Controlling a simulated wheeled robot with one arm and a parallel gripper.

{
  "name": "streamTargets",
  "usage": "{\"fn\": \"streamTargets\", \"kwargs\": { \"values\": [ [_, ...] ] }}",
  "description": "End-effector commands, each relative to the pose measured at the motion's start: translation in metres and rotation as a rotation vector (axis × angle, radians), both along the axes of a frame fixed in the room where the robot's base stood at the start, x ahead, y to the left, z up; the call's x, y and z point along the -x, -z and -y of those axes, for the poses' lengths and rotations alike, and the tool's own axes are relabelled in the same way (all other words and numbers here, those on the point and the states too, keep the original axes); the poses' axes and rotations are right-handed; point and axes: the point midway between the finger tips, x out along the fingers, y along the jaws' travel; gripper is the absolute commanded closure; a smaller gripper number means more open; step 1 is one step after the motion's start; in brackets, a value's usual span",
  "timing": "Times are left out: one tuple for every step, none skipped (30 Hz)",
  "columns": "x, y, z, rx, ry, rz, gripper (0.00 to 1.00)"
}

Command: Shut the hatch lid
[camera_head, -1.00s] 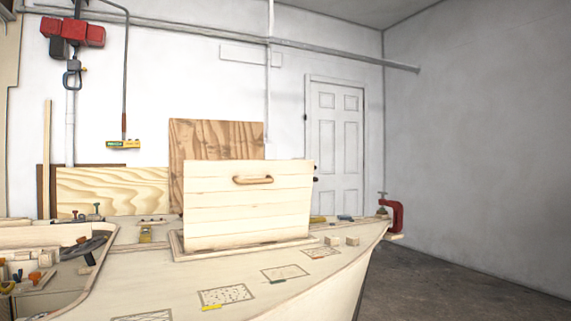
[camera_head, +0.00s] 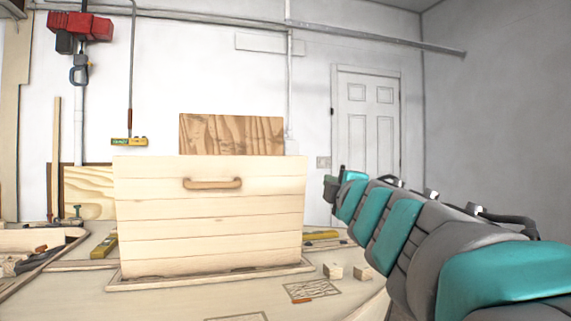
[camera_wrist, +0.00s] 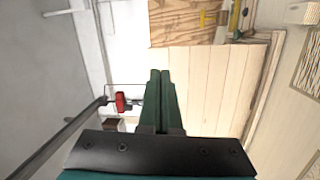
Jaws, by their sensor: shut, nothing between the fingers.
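The hatch lid (camera_head: 210,225) is a pale planked panel standing upright, open, on the deck frame (camera_head: 150,283). Its wooden handle (camera_head: 212,184) is near the top of the face towards me. In the wrist view the lid's planks (camera_wrist: 212,85) fill the middle right, and the handle does not show there. My gripper (camera_wrist: 160,74) is shut and empty, with its green fingers in front of the lid's left part in that view. I cannot tell if they touch it. In the head view my arm reaches in from the right, its far end beside the lid's right edge.
Small wood blocks (camera_head: 333,271) and a yellow level (camera_head: 320,235) lie on the deck right of the lid. Another yellow tool (camera_head: 104,246) lies on the left. A plywood sheet (camera_head: 231,134) stands behind the lid. A red hoist (camera_head: 80,26) hangs at upper left.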

Motion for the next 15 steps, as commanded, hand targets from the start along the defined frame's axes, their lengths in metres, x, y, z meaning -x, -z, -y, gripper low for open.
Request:
{"fn": "streamTargets", "kwargs": {
  "values": [
    [-0.001, -0.008, -0.014, 0.046, -0.040, 0.028, 1.00],
    [-0.001, -0.012, -0.021, 0.071, -0.062, 0.041, 1.00],
    [0.000, -0.016, -0.028, 0.097, -0.083, 0.056, 1.00],
    [0.000, -0.019, -0.033, 0.112, -0.097, 0.064, 1.00],
    [0.000, -0.021, -0.037, 0.124, -0.108, 0.072, 1.00],
    [0.000, -0.023, -0.041, 0.135, -0.118, 0.079, 1.00],
    [0.000, -0.024, -0.043, 0.140, -0.123, 0.081, 1.00],
    [-0.001, -0.025, -0.044, 0.143, -0.125, 0.083, 1.00],
    [-0.003, -0.026, -0.045, 0.144, -0.127, 0.084, 1.00],
    [-0.005, -0.026, -0.045, 0.144, -0.127, 0.084, 1.00],
    [-0.008, -0.027, -0.046, 0.143, -0.126, 0.085, 1.00],
    [-0.012, -0.028, -0.047, 0.143, -0.125, 0.084, 1.00],
    [-0.015, -0.028, -0.048, 0.142, -0.124, 0.084, 1.00],
    [-0.020, -0.028, -0.048, 0.142, -0.123, 0.081, 1.00],
    [-0.025, -0.028, -0.050, 0.141, -0.123, 0.080, 1.00]
  ]
}}
